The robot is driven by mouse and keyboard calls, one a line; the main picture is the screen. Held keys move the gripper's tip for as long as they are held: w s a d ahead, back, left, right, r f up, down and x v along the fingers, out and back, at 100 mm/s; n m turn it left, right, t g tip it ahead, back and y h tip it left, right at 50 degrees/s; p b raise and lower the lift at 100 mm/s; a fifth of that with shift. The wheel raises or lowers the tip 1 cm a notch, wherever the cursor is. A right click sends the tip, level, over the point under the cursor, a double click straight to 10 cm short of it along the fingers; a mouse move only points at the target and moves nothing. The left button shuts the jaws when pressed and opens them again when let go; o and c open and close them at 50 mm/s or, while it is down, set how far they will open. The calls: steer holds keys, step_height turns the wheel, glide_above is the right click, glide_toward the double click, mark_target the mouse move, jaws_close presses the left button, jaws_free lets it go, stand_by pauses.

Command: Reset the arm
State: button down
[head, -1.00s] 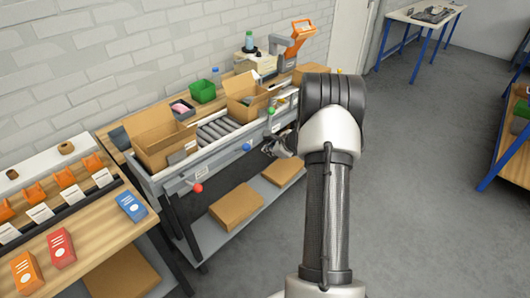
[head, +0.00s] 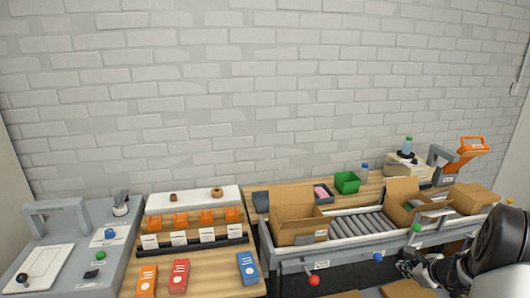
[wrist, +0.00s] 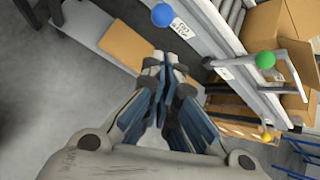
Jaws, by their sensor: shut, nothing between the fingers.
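My gripper (wrist: 167,62) shows in the wrist view with its fingers together and nothing between them. It hangs in front of the conveyor bench, over the gap above the lower shelf and floor. In the head view my arm is at the lower right, and the gripper (head: 407,266) shows small and partly cut off by dark arm parts, below the green knob. It appears apart from the bench front.
The conveyor (head: 355,224) carries open cardboard boxes, one at its left (head: 297,222). Red (head: 314,280), blue (head: 378,257) and green (head: 416,227) knobs stick out along its front. A wooden table (head: 205,268) holds orange, red and blue packets. Grey floor (wrist: 40,120) is clear at left.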

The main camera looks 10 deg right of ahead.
steer(key=w+a+r+n+y, duration=0.2)
steer(key=a+r+n, duration=0.5)
steer(key=a+r, duration=0.5)
steer(key=s+a+r+n+g+y, duration=0.1)
steer(key=s+a+r+n, duration=0.25)
steer(key=a, duration=0.45)
steer(key=s+a+r+n+g+y, duration=0.1)
steer(key=s+a+r+n, duration=0.25)
steer(key=a, duration=0.55)
steer(key=s+a+r+n+g, duration=0.2)
steer(key=s+a+r+n, duration=0.2)
steer(key=s+a+n, duration=0.6)
steer(key=s+n+h, duration=0.3)
steer(key=s+n, duration=0.3)
steer(key=s, duration=0.9)
steer(key=shift+d+f+h, duration=0.3)
steer(key=shift+d+f, duration=0.05)
steer(key=shift+f, duration=0.1)
